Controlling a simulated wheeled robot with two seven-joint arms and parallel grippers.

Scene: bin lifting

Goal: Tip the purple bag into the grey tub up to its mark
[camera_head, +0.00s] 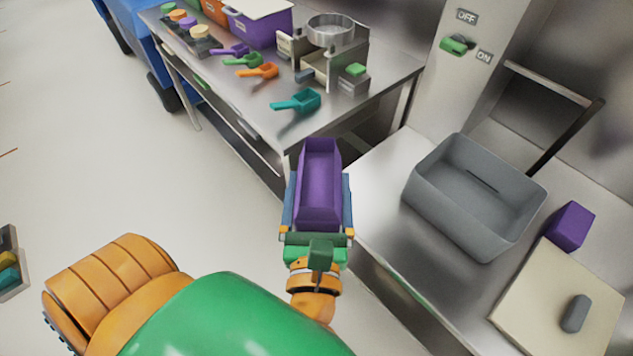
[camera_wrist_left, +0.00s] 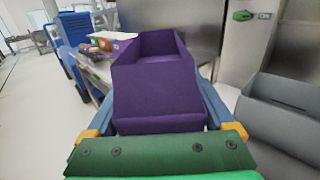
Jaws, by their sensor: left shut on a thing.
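The purple bag (camera_head: 319,185) looks like a long, open-topped purple box. My left gripper (camera_head: 318,200) is shut on it, with a blue finger along each side, and holds it left of the right-hand counter, apart from the tub. The bag fills the middle of the left wrist view (camera_wrist_left: 158,90). What lies inside it I cannot tell. The grey tub (camera_head: 440,205) stands open on that counter and looks empty. A short dark line shows on its inside. The tub's edge is also in the wrist view (camera_wrist_left: 285,115). My right gripper is not in view.
A purple block (camera_head: 570,227) and a cream board (camera_head: 535,300) with a grey handle lie right of the tub. An OFF/ON panel with a green switch (camera_head: 457,45) stands behind. The back bench (camera_head: 240,85) carries coloured scoops and a round pan (camera_head: 331,30).

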